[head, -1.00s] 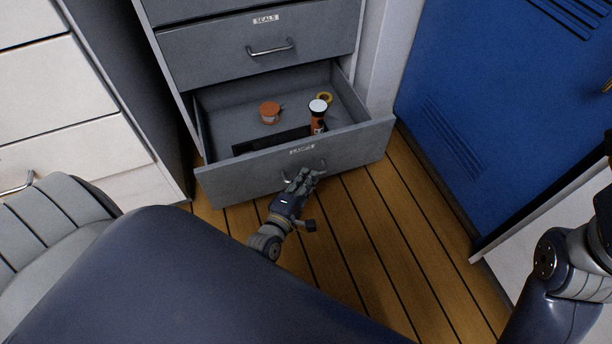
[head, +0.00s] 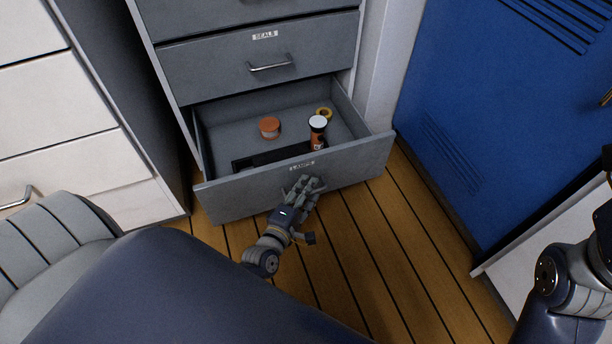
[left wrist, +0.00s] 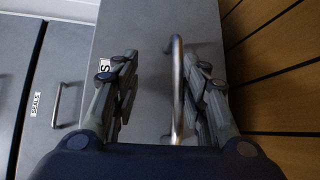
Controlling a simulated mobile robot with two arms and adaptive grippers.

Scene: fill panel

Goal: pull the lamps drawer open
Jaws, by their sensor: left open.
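The lamps drawer (head: 230,197) is the grey lower drawer with the label LAMPS, and it stands pulled well out with its inside showing. My left gripper (head: 307,184) is at the middle of its front, from the near side. In the left wrist view the open fingers (left wrist: 160,64) stand on either side of the metal bar handle (left wrist: 177,90), with a gap on the left side and the right finger close to the bar. In the head view the hand hides most of this handle. My right gripper is out of view; only its arm shows at the right.
Inside the drawer are an orange-lidded tub (head: 270,127), a white-capped bottle (head: 317,130), a yellow ring (head: 325,113) and a dark flat item (head: 270,156). The seals drawer (head: 215,62) above is shut. A blue locker (head: 480,110) stands right; wooden floor (head: 375,240) is clear.

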